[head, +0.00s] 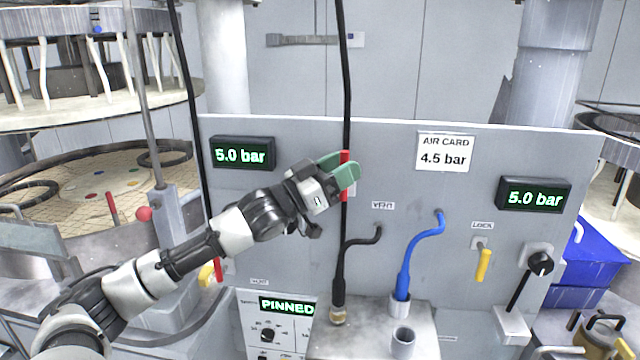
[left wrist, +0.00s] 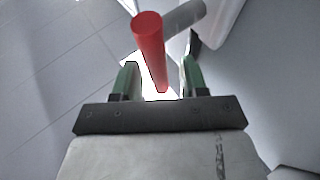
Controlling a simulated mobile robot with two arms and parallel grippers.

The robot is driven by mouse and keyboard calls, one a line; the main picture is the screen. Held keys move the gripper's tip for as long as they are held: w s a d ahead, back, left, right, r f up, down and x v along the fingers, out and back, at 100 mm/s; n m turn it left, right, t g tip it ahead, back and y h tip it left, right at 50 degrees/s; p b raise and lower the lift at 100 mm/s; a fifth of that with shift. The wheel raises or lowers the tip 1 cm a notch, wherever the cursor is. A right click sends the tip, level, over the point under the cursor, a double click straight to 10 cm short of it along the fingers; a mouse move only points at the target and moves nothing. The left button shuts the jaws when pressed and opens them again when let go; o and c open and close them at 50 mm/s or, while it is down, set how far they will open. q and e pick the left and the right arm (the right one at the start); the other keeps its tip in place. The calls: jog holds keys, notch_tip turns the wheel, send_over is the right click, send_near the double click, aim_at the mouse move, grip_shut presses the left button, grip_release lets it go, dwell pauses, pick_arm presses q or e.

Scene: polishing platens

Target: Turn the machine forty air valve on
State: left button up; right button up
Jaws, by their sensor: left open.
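A red valve handle (head: 345,190) stands upright in front of the grey panel (head: 400,190), in line with a black hose. No machine number on it is readable. My left gripper (head: 342,169) has its green fingers open at the upper part of this handle. In the left wrist view the red handle (left wrist: 149,45) reaches between the two open fingers (left wrist: 160,80), with gaps on both sides; contact cannot be told. A grey cylinder (left wrist: 184,17) lies behind it. My right gripper is not in view.
Two displays read 5.0 bar (head: 242,153) (head: 534,195), and an air card (head: 444,152) reads 4.5 bar. A blue hose (head: 420,245), a yellow lock lever (head: 484,265) and a black-knobbed lever (head: 525,280) stand at right. A PINNED display (head: 287,306) sits below.

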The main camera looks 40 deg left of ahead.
pick_arm(q)
jog(key=b+v, duration=0.7)
jog(key=v, duration=0.3)
dwell(0.8)
